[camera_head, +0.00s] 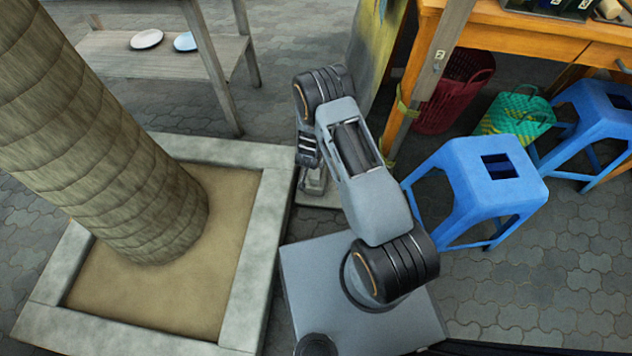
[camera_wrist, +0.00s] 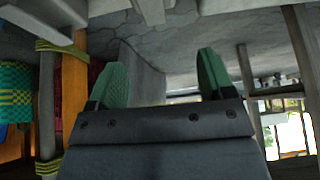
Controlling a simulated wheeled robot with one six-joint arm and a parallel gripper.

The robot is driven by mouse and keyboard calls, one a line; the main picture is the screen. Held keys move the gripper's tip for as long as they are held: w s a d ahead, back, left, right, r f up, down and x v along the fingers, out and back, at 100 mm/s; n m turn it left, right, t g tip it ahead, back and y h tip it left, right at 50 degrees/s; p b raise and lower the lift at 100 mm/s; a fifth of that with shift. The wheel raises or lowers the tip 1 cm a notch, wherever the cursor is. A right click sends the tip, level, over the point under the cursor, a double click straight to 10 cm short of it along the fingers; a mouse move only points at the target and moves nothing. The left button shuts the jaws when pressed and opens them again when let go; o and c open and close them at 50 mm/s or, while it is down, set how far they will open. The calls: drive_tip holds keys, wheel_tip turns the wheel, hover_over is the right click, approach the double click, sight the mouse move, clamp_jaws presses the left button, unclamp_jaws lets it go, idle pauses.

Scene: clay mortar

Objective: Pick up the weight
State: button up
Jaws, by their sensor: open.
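I cannot make out the weight for certain in either view. My gripper (camera_wrist: 163,77) is open in the wrist view, with its two green fingertips wide apart and nothing held between them. A plain grey block-like shape (camera_wrist: 144,84) shows beyond the gap between the fingers; I cannot tell what it is. In the head view my arm reaches up and then down, and the gripper end is mostly hidden behind it. A pale slab (camera_head: 322,201) lies on the ground just below that end, partly covered.
A tree trunk (camera_head: 120,170) stands in a stone-edged planter (camera_head: 262,225) on the left. Blue stools (camera_head: 470,170), a green basket (camera_head: 515,112) and a red basket (camera_head: 455,95) are by an orange table (camera_head: 520,35) on the right. A low shelf (camera_head: 110,52) stands behind.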

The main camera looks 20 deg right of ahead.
drive_tip(key=b, duration=0.4)
approach(315, 172)
drive_tip(key=shift+h, duration=0.3)
drive_tip(key=w+f, duration=0.2)
drive_tip(key=w+d+f, duration=0.1)
drive_tip(key=w+f, duration=0.1)
drive_tip(key=shift+w+d+f, duration=0.1)
drive_tip(key=shift+w+d, duration=0.05)
drive_tip(key=shift+d, duration=0.05)
drive_tip(key=b+x, duration=0.3)
drive_tip(key=x, duration=0.1)
drive_tip(key=shift+w+d+f, duration=0.1)
drive_tip(key=shift+d+f, duration=0.05)
drive_tip(key=shift+f, duration=0.15)
drive_tip(key=shift+w+d+f, duration=0.15)
drive_tip(key=shift+w+f, duration=0.25)
drive_tip(key=shift+f, duration=0.1)
drive_tip(key=shift+f+b, duration=0.25)
drive_tip(key=shift+b, duration=0.25)
drive_tip(key=shift+c, duration=0.3)
clamp_jaws()
